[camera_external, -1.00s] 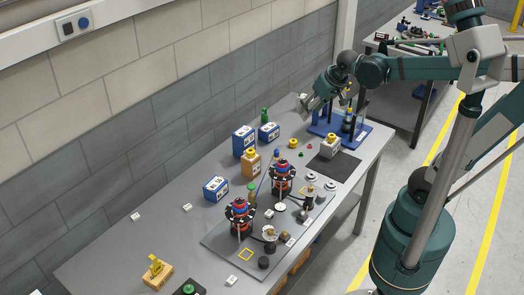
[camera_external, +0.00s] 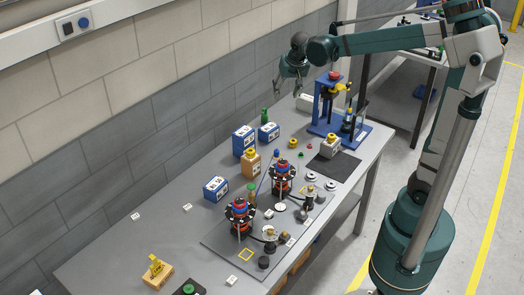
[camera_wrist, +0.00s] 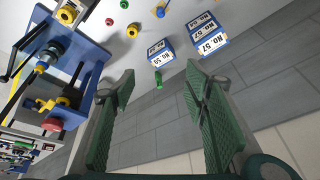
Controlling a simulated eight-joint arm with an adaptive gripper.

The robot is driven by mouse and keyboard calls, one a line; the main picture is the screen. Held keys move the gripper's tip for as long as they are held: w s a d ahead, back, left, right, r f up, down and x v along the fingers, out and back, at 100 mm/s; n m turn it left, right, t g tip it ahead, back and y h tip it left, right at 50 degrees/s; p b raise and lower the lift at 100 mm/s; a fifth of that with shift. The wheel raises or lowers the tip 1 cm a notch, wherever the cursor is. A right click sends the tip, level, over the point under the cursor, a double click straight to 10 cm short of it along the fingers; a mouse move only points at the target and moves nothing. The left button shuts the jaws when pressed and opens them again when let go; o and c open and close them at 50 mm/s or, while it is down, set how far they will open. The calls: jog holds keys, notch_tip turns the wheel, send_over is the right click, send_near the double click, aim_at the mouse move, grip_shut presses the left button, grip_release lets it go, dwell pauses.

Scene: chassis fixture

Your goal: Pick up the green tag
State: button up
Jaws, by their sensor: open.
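A small green piece (camera_external: 300,155) lies on the grey bench near small red pieces; I cannot tell for sure that it is the tag. It also shows at the top edge of the wrist view (camera_wrist: 124,4). A green bottle-like object (camera_external: 264,115) stands by the wall behind the blue boxes, and in the wrist view (camera_wrist: 158,79) it appears between my fingers, beyond them. My gripper (camera_external: 289,88) is open and empty, in the air near the wall at the bench's far end. Its two green fingers (camera_wrist: 160,90) are spread wide in the wrist view.
A blue press fixture (camera_external: 333,108) with a red knob stands at the bench's far right end. Labelled blue boxes (camera_external: 243,139) stand along the wall side. Red and black coil assemblies (camera_external: 239,215) stand on a grey plate. The front-left bench is mostly clear.

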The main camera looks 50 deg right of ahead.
jog(key=w+d+f+m+g, duration=0.1)
jog(key=w+d+f+m, duration=0.3)
jog(key=w, duration=0.6)
jog(key=m+g+h, duration=0.2)
jog(key=m+g, duration=0.1)
jog(key=m, duration=0.3)
send_over(264, 115)
jog(key=a, duration=0.2)
notch_tip(264, 115, down, 22)
jog(key=shift+w+f+b, duration=0.2)
jog(key=shift+w+b, duration=0.15)
jog(key=shift+b, duration=0.05)
jog(key=shift+a, duration=0.1)
jog(key=shift+x, duration=1.15)
jog(key=shift+f, duration=0.15)
jog(key=shift+s+x, duration=0.1)
jog(key=shift+x, duration=1.2)
jog(key=shift+s+x, duration=0.15)
jog(key=shift+x, duration=1.2)
